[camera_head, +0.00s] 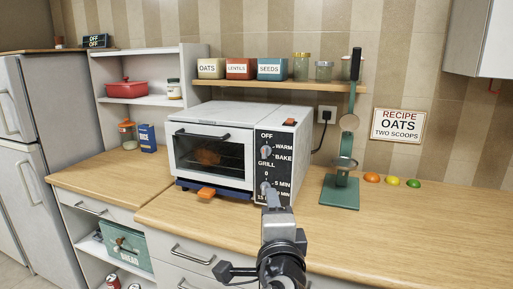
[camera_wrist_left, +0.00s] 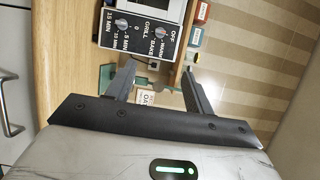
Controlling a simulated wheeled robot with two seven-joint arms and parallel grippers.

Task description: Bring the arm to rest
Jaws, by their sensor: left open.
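My left gripper (camera_head: 272,195) is in the lower middle of the head view, above the counter and in front of the lower part of the oven's control panel (camera_head: 277,165). In the left wrist view my left gripper (camera_wrist_left: 158,72) has its two fingers apart, with nothing between them. The control panel (camera_wrist_left: 145,28) shows beyond the fingertips, turned on its side, with two knobs. The white toaster oven (camera_head: 214,150) has its glass door shut, and something orange-brown shows inside. My right gripper is in neither view.
A green press stand (camera_head: 341,192) is right of the oven. The wooden counter (camera_head: 430,225) is clear at the right front. A wall shelf (camera_head: 280,84) holds boxes and jars. A fridge (camera_head: 60,120) stands left.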

